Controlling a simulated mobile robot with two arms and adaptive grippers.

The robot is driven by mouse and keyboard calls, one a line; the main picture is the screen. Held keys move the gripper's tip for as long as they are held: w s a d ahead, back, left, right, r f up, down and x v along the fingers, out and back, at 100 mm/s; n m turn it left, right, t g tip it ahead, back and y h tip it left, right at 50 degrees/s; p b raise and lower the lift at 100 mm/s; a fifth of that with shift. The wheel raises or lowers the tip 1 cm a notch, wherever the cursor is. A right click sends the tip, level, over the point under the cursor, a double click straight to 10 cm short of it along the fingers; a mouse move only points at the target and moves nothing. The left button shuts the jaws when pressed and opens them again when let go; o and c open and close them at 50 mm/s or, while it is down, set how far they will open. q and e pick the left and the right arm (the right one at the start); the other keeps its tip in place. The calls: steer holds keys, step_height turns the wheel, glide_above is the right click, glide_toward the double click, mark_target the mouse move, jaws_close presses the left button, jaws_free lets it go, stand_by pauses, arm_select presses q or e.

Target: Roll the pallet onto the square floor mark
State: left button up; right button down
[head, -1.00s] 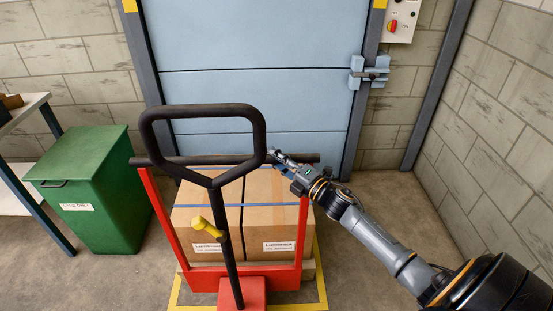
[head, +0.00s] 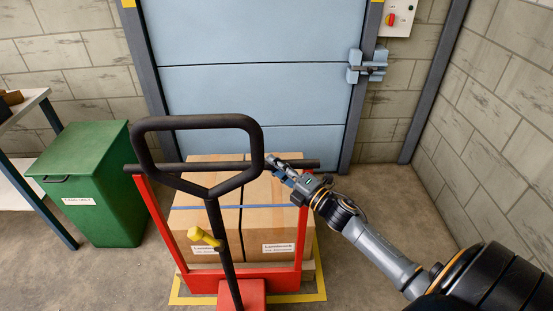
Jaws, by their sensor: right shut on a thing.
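The pallet (head: 309,270) shows as a pale wooden edge under two cardboard boxes (head: 272,221); most of it is hidden. It sits on a red pallet truck (head: 150,220) with a black push bar and a black loop handle (head: 196,123). The square floor mark (head: 318,290) is a yellow outline, visible at the front left and right around the truck and load; its far side is hidden. My right gripper (head: 275,167) is shut on the right part of the black push bar (head: 308,164). My left gripper is out of view.
A green lidded bin (head: 100,205) stands close on the left, beside a table (head: 25,110). A blue door (head: 255,95) with a latch (head: 367,66) is behind the load. A block wall (head: 510,130) bounds the right. Floor is clear between the truck and that wall.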

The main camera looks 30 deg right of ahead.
steer(key=c, duration=1.5)
jaws_free()
steer(key=shift+d+r, duration=0.15)
steer(key=shift+r, duration=0.05)
steer(key=o, duration=0.4)
steer(key=shift+w+f, duration=0.1)
steer(key=shift+w, duration=0.2)
steer(key=shift+w+d+f, duration=0.1)
steer(key=shift+w+f, duration=0.05)
steer(key=shift+w, duration=0.25)
steer(key=shift+s, duration=0.25)
steer(key=v, duration=1.1)
steer(key=shift+s, duration=0.35)
steer(key=shift+d, duration=0.1)
